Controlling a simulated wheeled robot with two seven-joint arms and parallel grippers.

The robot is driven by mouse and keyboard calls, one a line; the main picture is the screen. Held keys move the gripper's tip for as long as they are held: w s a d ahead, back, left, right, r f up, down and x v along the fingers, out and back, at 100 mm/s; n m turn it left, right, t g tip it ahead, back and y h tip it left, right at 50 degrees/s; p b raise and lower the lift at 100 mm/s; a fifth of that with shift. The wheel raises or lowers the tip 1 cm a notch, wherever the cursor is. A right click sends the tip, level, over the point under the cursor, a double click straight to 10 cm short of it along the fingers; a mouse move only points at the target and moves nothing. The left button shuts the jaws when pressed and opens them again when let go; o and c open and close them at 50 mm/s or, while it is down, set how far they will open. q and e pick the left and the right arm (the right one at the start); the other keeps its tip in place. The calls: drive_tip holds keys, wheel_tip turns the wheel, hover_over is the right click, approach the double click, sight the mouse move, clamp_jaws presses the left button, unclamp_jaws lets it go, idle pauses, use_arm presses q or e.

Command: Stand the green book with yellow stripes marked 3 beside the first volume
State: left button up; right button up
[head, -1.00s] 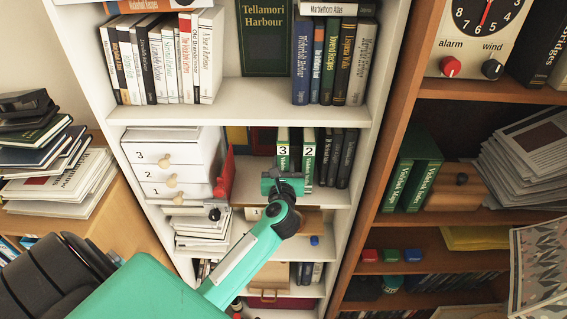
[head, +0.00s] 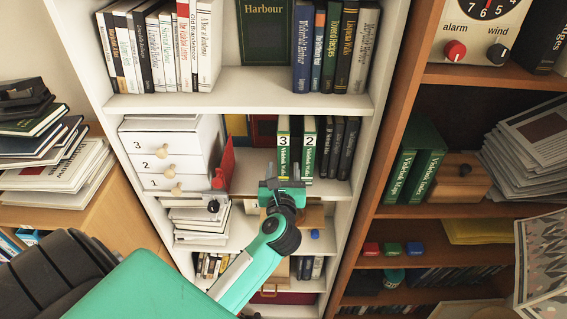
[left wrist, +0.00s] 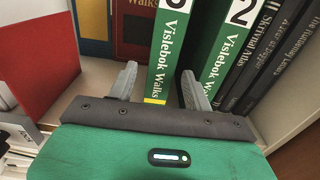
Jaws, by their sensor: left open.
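The green book marked 3 (head: 283,150) stands upright on the middle shelf of the white bookcase, spine outward. In the left wrist view its spine (left wrist: 168,55) reads "Vislebok Walks", with a yellow band at the foot. A matching green book marked 2 (head: 308,152) stands to its right. My left gripper (head: 282,182) is open and empty in front of them. In the left wrist view its fingertips (left wrist: 160,82) appear on either side of the foot of book 3; their depth against the spine is unclear. I cannot make out a green volume marked 1. My right gripper is not in view.
Dark books (head: 341,150) stand right of book 2. A red upright thing (head: 224,165) and numbered white drawers (head: 182,163) are to the left. The brown bookcase holds two thick green volumes (head: 414,165) and a wooden block (head: 463,178).

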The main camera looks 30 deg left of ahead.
use_arm(q)
drive_tip(key=b+v, duration=0.1)
drive_tip(key=v, duration=0.4)
drive_tip(key=shift+s+d, duration=0.1)
drive_tip(key=shift+s, duration=0.2)
